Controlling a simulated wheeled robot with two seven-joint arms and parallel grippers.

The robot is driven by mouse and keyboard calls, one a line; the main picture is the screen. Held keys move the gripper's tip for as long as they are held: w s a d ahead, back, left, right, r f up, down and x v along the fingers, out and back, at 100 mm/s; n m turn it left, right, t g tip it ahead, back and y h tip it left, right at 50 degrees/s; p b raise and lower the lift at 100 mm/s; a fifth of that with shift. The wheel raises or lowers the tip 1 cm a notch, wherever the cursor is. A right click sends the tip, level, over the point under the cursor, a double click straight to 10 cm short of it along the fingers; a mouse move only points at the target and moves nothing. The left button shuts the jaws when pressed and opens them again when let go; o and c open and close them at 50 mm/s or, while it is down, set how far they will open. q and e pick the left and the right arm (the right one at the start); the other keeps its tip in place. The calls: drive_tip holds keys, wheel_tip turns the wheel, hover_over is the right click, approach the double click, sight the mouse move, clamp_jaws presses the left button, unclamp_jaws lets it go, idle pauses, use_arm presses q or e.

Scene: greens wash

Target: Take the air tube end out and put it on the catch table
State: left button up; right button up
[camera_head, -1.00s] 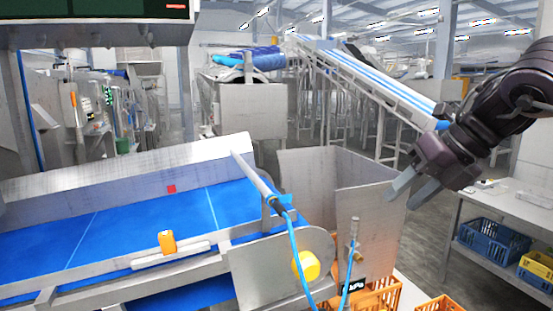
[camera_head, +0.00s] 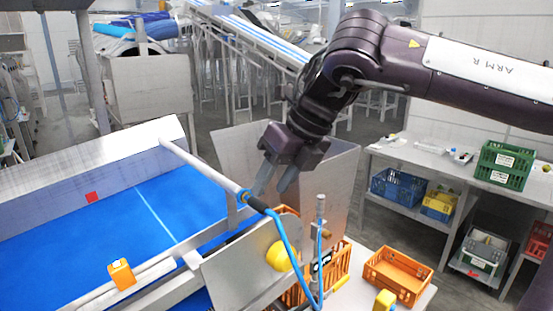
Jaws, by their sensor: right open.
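The air tube (camera_head: 208,173) is a pale grey bar lying slantwise across the right end of the blue belt (camera_head: 125,225). Its near end has a black fitting (camera_head: 257,204) with a blue hose (camera_head: 287,250) hanging from it. My right gripper (camera_head: 273,190) is open and empty, pointing down just right of the tube's near end. Whether its fingers touch the tube I cannot tell. Which table is the catch table is not marked; a pale table top (camera_head: 413,301) stands at the lower right. My left gripper is not in view.
A steel end plate with a yellow knob (camera_head: 279,256) and an upright valve pipe (camera_head: 320,215) stand close by. Orange crates (camera_head: 398,274) are at the lower right. A steel side table (camera_head: 420,158) holds a green crate (camera_head: 503,165), with blue and yellow crates below.

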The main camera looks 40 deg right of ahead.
sight(257, 200)
drive_tip(key=w+a+f, duration=0.2)
drive_tip(key=f, duration=0.1)
drive_tip(key=shift+w+p, duration=0.1)
drive_tip(key=shift+p, duration=0.25)
drive_tip(key=shift+d, duration=0.15)
drive_tip(key=shift+s+d, duration=0.1)
drive_tip(key=shift+s, duration=0.1)
drive_tip(key=shift+c, duration=2.5)
drive_tip(key=shift+w, duration=0.1)
clamp_jaws()
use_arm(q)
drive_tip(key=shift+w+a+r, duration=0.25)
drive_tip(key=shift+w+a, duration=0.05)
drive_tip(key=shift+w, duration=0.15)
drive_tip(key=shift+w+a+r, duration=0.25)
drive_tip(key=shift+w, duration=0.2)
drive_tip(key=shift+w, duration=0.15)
